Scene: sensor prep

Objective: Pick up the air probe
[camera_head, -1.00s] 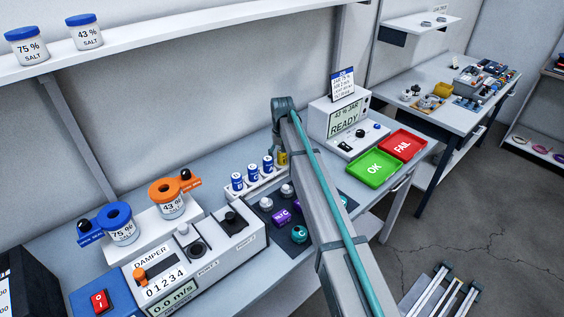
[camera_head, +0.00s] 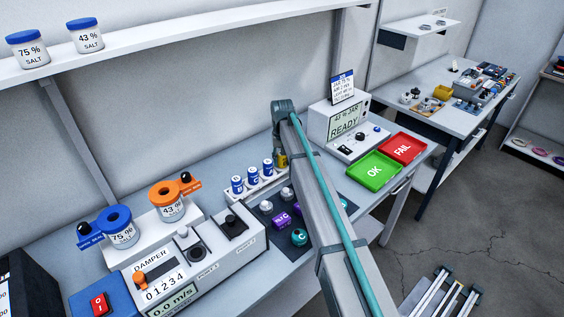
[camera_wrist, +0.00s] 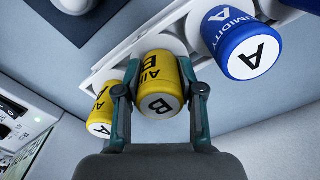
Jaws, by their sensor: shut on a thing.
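A yellow air probe marked B (camera_wrist: 160,88) sits in a white rack (camera_wrist: 115,60) in the wrist view, its labelled end facing the camera. My gripper (camera_wrist: 160,100) has one finger on each side of it and is shut on it. A second yellow probe marked A (camera_wrist: 106,112) stands just left of my left finger. In the head view my arm hides most of this spot. Only a bit of yellow probe (camera_head: 282,160) shows beside the arm, at the right end of the rack.
A blue humidity probe marked A (camera_wrist: 247,45) is to the right in the wrist view. Several blue probes (camera_head: 252,175) stand in the rack. A dark mat (camera_head: 268,216) with purple and teal parts lies in front. Green OK (camera_head: 374,171) and red FAIL (camera_head: 402,148) trays are on the right.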

